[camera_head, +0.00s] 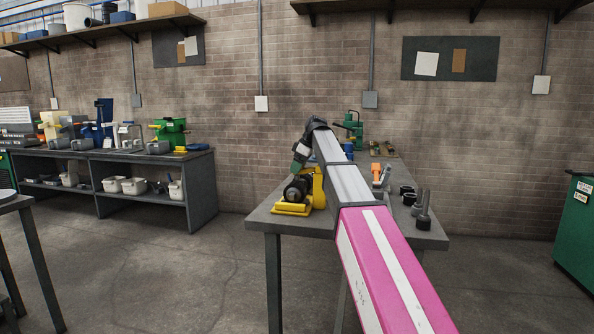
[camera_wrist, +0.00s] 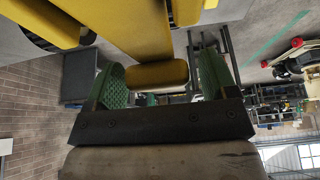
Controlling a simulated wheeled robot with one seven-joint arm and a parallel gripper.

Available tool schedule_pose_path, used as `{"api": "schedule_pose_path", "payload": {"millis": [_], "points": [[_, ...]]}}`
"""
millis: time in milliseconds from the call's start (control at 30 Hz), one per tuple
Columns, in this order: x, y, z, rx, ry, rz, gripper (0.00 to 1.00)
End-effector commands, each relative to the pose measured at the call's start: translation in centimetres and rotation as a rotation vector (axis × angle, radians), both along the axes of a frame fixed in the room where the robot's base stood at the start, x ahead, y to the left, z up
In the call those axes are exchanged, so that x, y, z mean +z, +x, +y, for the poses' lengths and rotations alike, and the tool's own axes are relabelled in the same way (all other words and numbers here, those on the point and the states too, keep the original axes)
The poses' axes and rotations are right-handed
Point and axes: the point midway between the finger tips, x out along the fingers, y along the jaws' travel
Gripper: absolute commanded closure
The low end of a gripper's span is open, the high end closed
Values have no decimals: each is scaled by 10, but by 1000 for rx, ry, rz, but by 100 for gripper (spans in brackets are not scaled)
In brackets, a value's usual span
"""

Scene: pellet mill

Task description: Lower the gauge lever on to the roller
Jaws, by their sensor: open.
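A yellow gauge with a black roller (camera_head: 296,189) stands on the near left part of the grey workbench (camera_head: 280,217). In the wrist view a yellow lever (camera_wrist: 140,30) runs down from the top and ends in a rounded yellow grip (camera_wrist: 158,75). My gripper (camera_wrist: 163,68) is open, with a green ridged pad on each side of that grip. The grip appears to be between the pads, with gaps on both sides. In the head view my gripper (camera_head: 300,155) points down just above the gauge. My arm hides part of the gauge; I cannot tell the lever's distance to the roller.
Dark cylindrical parts (camera_head: 423,212) stand on the bench's right side, with an orange-handled tool (camera_head: 377,172) nearby. A green machine (camera_head: 353,128) is at the bench's back. A shelved bench (camera_head: 150,157) stands left, across open floor. A green cabinet (camera_head: 578,230) is at right.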

Motion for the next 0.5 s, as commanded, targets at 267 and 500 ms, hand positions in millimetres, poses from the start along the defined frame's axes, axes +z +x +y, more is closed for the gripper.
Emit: {"api": "schedule_pose_path", "payload": {"millis": [267, 500], "points": [[49, -5, -22, -2, 0, -1, 21], [78, -9, -34, 0, -1, -1, 21]]}}
